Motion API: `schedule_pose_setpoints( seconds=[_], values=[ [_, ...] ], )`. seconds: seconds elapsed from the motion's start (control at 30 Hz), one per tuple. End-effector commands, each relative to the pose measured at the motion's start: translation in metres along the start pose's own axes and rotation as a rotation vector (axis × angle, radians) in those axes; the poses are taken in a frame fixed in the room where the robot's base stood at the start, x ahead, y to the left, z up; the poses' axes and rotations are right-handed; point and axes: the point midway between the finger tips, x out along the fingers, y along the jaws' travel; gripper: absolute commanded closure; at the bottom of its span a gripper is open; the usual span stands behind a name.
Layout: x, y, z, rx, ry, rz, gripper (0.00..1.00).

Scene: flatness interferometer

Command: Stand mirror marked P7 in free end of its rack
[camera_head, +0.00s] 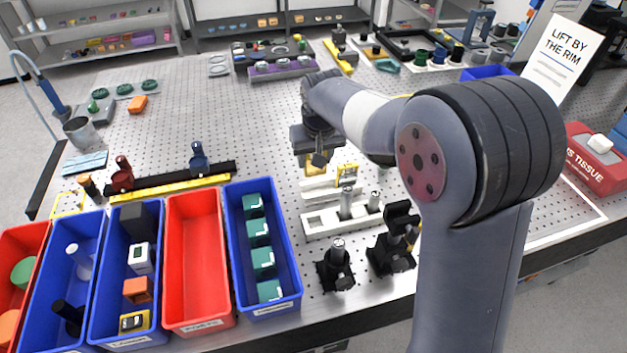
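My gripper (318,158) points down over the near middle of the optical table. Its fingers are dark and small here, and I cannot tell whether they are open or shut. A yellowish piece (313,170) shows just below it; whether it is held or only lies behind is unclear. A white rack (318,188) stands under the gripper, partly hidden by it. A second white holder (320,222) in front carries metal posts (346,202). A yellow labelled piece (348,169) is at the right of the rear rack. No P7 mark is legible, so I cannot pick out that mirror.
Red and blue bins (197,255) line the near left edge; the right blue one (234,235) holds several teal blocks. Dark mounts (335,268) stand at the near edge. A purple rack (283,70) is at the back. The perforated tabletop (200,110) is clear at left centre.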

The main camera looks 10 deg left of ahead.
Motion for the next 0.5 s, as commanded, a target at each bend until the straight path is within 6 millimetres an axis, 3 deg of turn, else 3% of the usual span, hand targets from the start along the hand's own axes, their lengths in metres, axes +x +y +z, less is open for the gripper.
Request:
schedule_pose_setpoints(
  seconds=[0.1, 0.5],
  values=[
    [0.019, 0.0, 0.006, 0.0, -0.002, 0.0, 0.77],
    [0.062, 0.001, 0.017, 0.0, -0.001, 0.0, 0.77]
  ],
)
